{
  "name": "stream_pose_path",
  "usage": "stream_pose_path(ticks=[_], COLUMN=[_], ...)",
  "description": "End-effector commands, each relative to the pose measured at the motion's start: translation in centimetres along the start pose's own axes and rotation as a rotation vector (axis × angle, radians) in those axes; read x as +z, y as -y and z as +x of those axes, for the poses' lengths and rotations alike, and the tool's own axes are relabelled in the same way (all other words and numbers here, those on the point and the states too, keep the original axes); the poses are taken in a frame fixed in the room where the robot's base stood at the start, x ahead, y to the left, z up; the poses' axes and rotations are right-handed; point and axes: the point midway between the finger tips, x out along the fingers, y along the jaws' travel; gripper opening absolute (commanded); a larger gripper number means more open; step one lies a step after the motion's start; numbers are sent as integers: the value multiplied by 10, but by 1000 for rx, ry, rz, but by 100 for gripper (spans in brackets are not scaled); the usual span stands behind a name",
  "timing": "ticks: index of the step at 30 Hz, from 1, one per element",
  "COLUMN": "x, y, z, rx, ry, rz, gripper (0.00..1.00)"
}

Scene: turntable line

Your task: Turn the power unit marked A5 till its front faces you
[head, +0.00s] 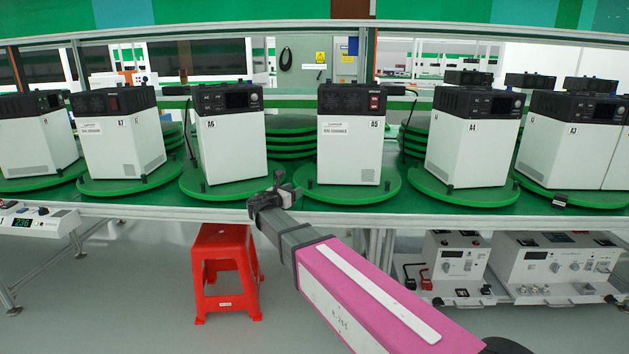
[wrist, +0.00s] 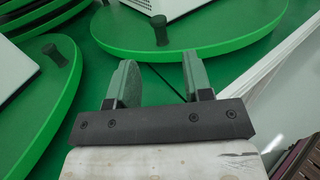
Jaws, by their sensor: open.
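The A5 power unit (head: 348,140), white with a dark top, stands upright on a green turntable (head: 386,189). The side towards me has a label, red switches at upper right and a vent low down; no display shows on it. My gripper (head: 287,189) is open and empty, at the front between the A6 and A5 turntables. In the wrist view its fingers (wrist: 158,86) are apart, pointing at a green turntable rim (wrist: 215,48) with a dark peg (wrist: 160,30), apparently A5's. Only a corner of the white unit (wrist: 150,5) shows there.
The A6 unit (head: 233,147) on its turntable is close on the left; A4 (head: 470,145) stands to the right. Stacked green discs (head: 290,137) lie behind. A red stool (head: 226,270) and test instruments (head: 555,262) are below the bench.

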Motion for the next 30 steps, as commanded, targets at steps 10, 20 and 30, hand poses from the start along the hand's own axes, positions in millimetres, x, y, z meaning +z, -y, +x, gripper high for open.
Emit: stream_pose_path(ticks=[10, 20, 30], x=[2, 2, 2], y=[-3, -2, -2], z=[42, 93, 107], rx=[0, 1, 3], ry=[6, 6, 5], rz=[-7, -6, -6], gripper=[46, 46, 46])
